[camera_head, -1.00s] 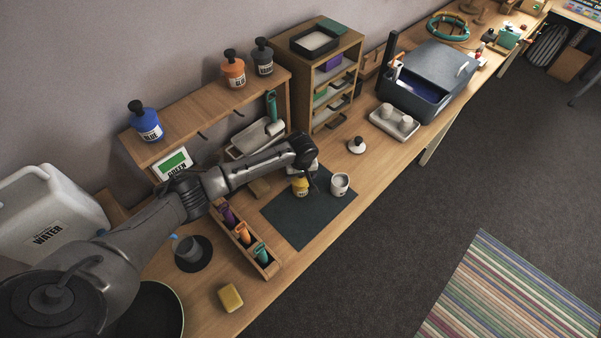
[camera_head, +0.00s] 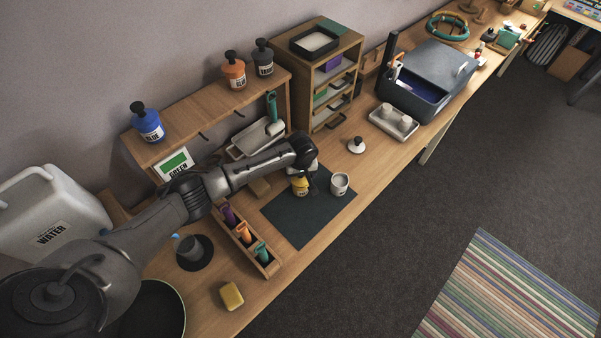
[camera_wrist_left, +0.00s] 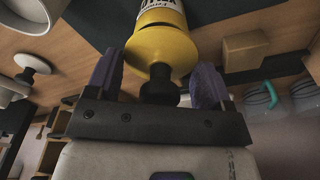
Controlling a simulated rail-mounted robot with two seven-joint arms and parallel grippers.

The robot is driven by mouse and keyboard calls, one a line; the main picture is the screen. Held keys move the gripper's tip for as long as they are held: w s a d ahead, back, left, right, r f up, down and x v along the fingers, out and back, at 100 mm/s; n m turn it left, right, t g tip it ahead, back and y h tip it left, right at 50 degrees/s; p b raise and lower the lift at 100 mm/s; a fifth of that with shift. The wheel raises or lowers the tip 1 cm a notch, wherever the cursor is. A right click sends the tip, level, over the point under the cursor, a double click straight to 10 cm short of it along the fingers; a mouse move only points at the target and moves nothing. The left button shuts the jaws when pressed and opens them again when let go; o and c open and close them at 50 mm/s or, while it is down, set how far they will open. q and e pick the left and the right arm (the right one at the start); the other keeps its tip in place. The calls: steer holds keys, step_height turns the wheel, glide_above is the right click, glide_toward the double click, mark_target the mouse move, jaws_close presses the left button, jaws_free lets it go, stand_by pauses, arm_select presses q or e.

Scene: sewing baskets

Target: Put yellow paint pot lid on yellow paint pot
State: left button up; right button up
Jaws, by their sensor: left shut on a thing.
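The yellow paint pot (camera_head: 300,189) stands upright on the dark mat (camera_head: 290,222); its labelled body also shows in the left wrist view (camera_wrist_left: 163,17). The yellow paint pot lid (camera_wrist_left: 160,50), with a black knob (camera_wrist_left: 160,92), is in line with the pot's top. I cannot tell whether it is fully seated. My left gripper (camera_head: 311,178) is at the pot's top, its purple fingers (camera_wrist_left: 158,86) on either side of the knob, shut on the lid. It partly hides the lid in the head view. My right gripper is not in view.
An open white pot (camera_head: 340,184) stands close right of the yellow pot. Its likely lid, white with a black knob (camera_head: 356,146), lies on the table behind. A wooden tool holder (camera_head: 248,240) is to the left, and a shelf unit (camera_head: 325,75) stands behind.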

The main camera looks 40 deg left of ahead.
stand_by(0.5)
arm_select(q)
steer(key=shift+f, duration=0.7)
steer(key=o, duration=0.9)
step_height(320, 180, up, 14)
steer(key=s+d, duration=0.1)
steer(key=shift+d+f, duration=0.15)
stand_by(0.6)
steer(key=shift+m, duration=0.3)
